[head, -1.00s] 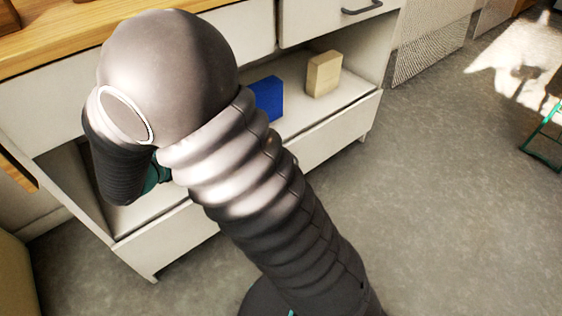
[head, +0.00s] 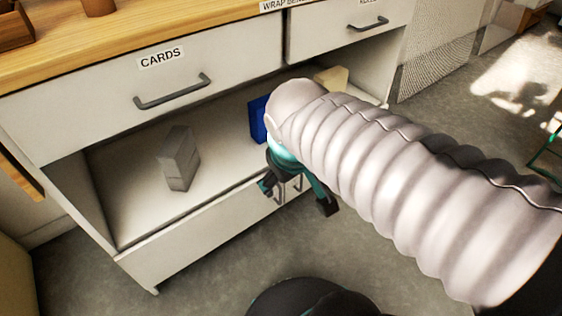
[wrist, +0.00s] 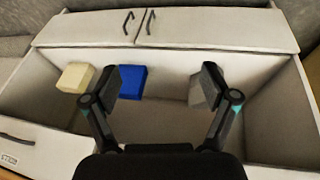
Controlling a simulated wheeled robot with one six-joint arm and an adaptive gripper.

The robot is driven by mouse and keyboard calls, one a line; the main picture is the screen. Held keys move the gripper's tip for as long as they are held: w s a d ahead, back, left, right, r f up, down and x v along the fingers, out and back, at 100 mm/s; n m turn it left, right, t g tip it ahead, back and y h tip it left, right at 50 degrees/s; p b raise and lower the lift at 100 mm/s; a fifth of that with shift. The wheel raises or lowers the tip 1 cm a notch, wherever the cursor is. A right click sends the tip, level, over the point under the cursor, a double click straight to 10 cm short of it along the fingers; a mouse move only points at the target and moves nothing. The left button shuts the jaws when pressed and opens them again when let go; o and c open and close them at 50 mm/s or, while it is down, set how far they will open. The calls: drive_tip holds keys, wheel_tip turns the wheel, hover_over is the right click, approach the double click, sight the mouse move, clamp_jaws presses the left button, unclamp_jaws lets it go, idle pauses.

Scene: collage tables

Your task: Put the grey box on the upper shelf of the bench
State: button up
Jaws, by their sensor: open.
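The grey box (head: 178,158) stands upright on the floor of the bench's open shelf (head: 125,205), left of centre, under the drawer labelled CARDS. In the wrist view the grey box (wrist: 195,92) is partly hidden behind the right-hand finger. My gripper (head: 297,195) is open and empty in front of the shelf's front edge, to the right of the grey box. Its two fingers are spread wide in the wrist view (wrist: 160,86), with nothing between them. I cannot tell which surface is the upper shelf.
A blue box (wrist: 132,82) and a cream box (wrist: 75,77) stand on the same shelf; my arm partly covers both in the head view. The CARDS drawer (head: 200,95) is shut.

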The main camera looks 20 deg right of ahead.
drive_tip(key=shift+s+a+r+m+t+y, duration=0.2)
drive_tip(key=shift+s+r+m+t+y, duration=0.15)
drive_tip(key=shift+s+m, duration=0.25)
drive_tip(key=shift+s+a+r+m+t+y, duration=0.25)
drive_tip(key=shift+s+r+m+t, duration=0.15)
drive_tip(key=shift+s+m, duration=0.2)
idle(0.5)
